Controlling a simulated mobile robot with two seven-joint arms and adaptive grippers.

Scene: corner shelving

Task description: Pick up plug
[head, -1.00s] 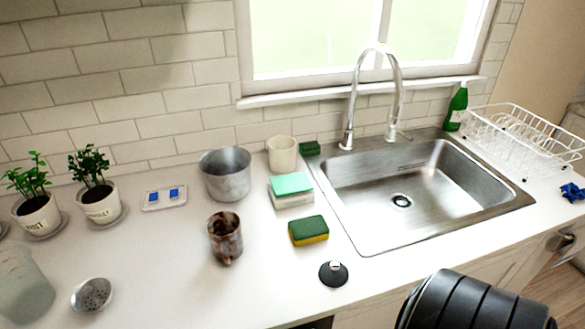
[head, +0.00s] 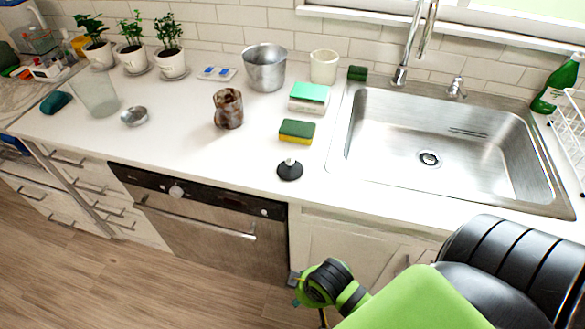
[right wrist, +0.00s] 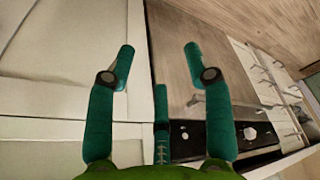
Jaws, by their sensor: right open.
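The plug (head: 290,170), a black disc with a small pale knob on top, lies on the white counter near its front edge, left of the sink, in the head view. My right gripper (right wrist: 160,49) is open and empty in the right wrist view, its teal fingers spread apart in front of the cabinet and dishwasher fronts. In the head view my green right arm comes in at the lower right, with its end below the counter edge and below the plug. The plug does not show in the right wrist view. My left gripper is not in view.
A green-and-yellow sponge (head: 297,132) lies just behind the plug. The counter left of the plug is clear. A dishwasher (head: 200,220) is under the counter.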

